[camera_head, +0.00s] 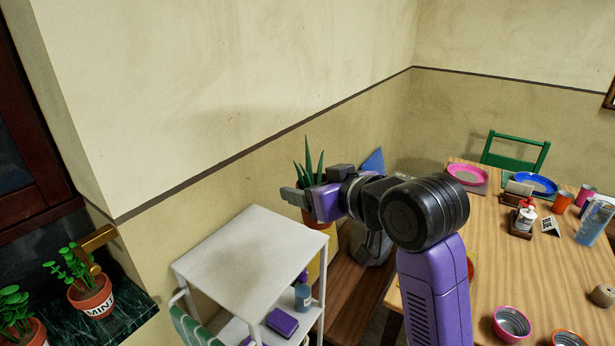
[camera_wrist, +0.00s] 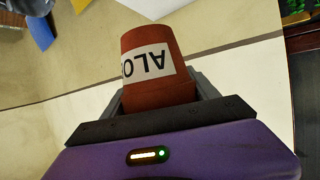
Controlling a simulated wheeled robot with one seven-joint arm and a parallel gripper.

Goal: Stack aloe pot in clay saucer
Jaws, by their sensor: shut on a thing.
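The aloe pot (camera_wrist: 150,45) is a reddish-brown clay pot with a white label reading "ALO", upside down in the wrist view. My gripper (camera_wrist: 158,88) is shut on it, with a finger on each side. In the head view, green aloe leaves (camera_head: 308,163) point up above my gripper (camera_head: 300,200), and the pot (camera_head: 316,220) shows partly behind it. The pot is held in the air near the wall, beyond the far right corner of the white cart. I cannot make out a clay saucer in either view.
A white cart (camera_head: 250,250) with a bare top stands front centre; a blue bottle (camera_head: 303,293) and purple sponge (camera_head: 282,322) sit below. A dark green counter (camera_head: 128,308) holds a mint pot (camera_head: 92,298) at left. A laden wooden table (camera_head: 480,270) stands at right.

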